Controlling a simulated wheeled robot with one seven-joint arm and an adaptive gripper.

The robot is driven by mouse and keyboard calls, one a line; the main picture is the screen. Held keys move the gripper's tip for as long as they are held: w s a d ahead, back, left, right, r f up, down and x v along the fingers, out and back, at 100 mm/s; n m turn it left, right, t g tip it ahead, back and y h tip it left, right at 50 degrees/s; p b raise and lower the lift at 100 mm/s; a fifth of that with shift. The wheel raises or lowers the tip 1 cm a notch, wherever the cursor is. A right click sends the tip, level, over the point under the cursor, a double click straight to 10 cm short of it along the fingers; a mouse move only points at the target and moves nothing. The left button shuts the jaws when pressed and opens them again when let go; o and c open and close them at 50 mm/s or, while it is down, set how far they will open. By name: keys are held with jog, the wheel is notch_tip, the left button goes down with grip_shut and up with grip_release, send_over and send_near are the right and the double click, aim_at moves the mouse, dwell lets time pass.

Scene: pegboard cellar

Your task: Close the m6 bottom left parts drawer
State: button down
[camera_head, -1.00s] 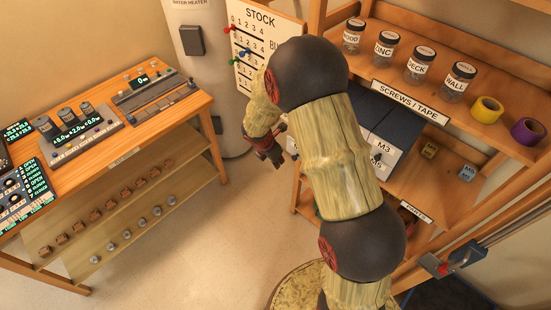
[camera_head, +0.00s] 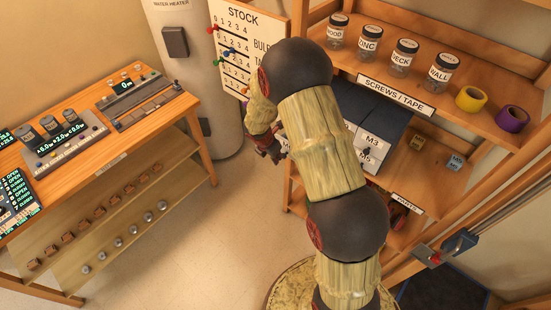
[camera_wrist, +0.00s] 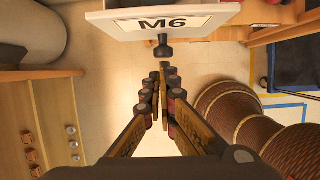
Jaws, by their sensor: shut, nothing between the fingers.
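The M6 drawer (camera_wrist: 205,22) shows at the top of the wrist view as a white front with a black-edged M6 label and a dark knob (camera_wrist: 163,48) below the label. How far it stands out of its cabinet I cannot tell. My gripper (camera_wrist: 160,75) is shut and empty, its fingertips pointing toward the knob with a small apparent gap. In the head view my gripper (camera_head: 272,152) is to the left of the dark parts cabinet (camera_head: 383,105). The cabinet's M3 and M5 drawer fronts (camera_head: 370,150) show, while my arm hides its left part.
Glass jars (camera_head: 403,60) and tape rolls (camera_head: 470,98) stand on the shelf above the cabinet. A stock pegboard (camera_head: 233,45) stands behind my gripper. A wooden bench (camera_head: 165,110) with instruments is at left. Open floor (camera_head: 225,220) lies between bench and shelving.

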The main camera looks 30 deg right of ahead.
jog(key=w+d+p, duration=0.1)
jog(key=d+p, duration=0.1)
jog(key=d, duration=0.3)
jog(key=w+d+p, duration=0.2)
jog(key=d+p, duration=0.1)
jog(key=d, duration=0.2)
jog(key=w+d+p, duration=0.2)
jog(key=d+p, duration=0.1)
jog(key=d, duration=0.2)
jog(key=shift+w+r, duration=0.1)
jog(key=shift+w, duration=0.1)
jog(key=shift+a, duration=0.1)
jog(key=shift+a, duration=0.2)
jog(key=a, duration=0.1)
jog(key=s+a+r, duration=0.1)
jog(key=a, duration=0.1)
jog(key=shift+s+a+r, duration=0.15)
jog(key=shift+s+a, duration=0.1)
jog(key=shift+a, duration=0.15)
jog(key=v, duration=0.8)
jog(key=shift+r, duration=0.35)
jog(key=shift+a, duration=0.1)
